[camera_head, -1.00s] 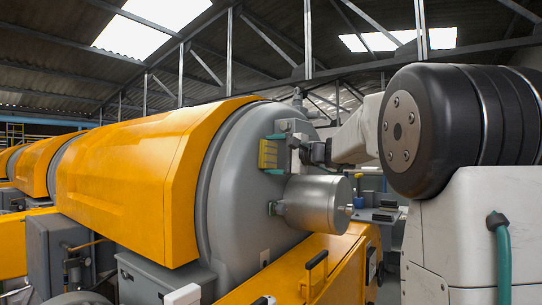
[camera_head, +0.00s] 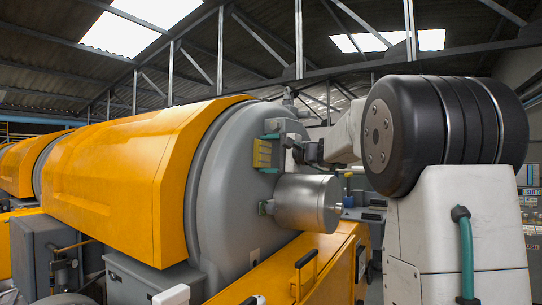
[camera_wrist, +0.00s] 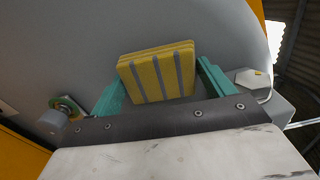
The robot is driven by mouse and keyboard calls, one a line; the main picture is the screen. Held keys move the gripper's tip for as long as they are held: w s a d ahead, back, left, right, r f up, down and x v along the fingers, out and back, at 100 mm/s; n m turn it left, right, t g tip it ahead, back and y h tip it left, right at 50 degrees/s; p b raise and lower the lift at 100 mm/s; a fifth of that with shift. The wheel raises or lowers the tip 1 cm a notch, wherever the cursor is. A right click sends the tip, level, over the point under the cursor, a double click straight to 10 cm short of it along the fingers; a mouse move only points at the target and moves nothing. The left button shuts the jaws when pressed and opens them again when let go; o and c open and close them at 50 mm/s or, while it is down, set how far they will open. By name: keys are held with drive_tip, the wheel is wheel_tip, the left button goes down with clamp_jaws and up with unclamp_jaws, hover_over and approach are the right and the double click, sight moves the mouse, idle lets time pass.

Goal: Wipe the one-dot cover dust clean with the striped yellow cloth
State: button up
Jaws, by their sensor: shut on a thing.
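The yellow cloth with grey stripes (camera_wrist: 158,76) is between the teal fingers of my gripper (camera_wrist: 162,84). My gripper is shut on it. In the head view, the cloth (camera_head: 262,153) is held upright close to the rounded grey end (camera_head: 232,165) of the yellow machine. This grey surface (camera_wrist: 130,30) fills the background behind the cloth in the wrist view. I cannot tell whether the cloth touches it. I can make out neither a one-dot mark nor dust on the grey surface.
A steel cylinder (camera_head: 307,202) sticks out from the grey end just below my gripper. Yellow machine housing (camera_head: 125,165) extends to the left, and a yellow panel with a black handle (camera_head: 305,260) lies below. A pale hexagonal part (camera_wrist: 252,83) is near the right finger.

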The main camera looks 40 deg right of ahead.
sight(245, 154)
drive_tip(key=shift+s+a, duration=0.4)
drive_tip(key=shift+a, duration=0.65)
drive_tip(key=shift+s+a, duration=0.35)
drive_tip(key=shift+a, duration=0.7)
drive_tip(key=shift+s+a, duration=0.4)
drive_tip(key=shift+a, duration=0.65)
drive_tip(key=shift+v, duration=3)
drive_tip(key=v, duration=0.3)
drive_tip(key=shift+a, duration=0.1)
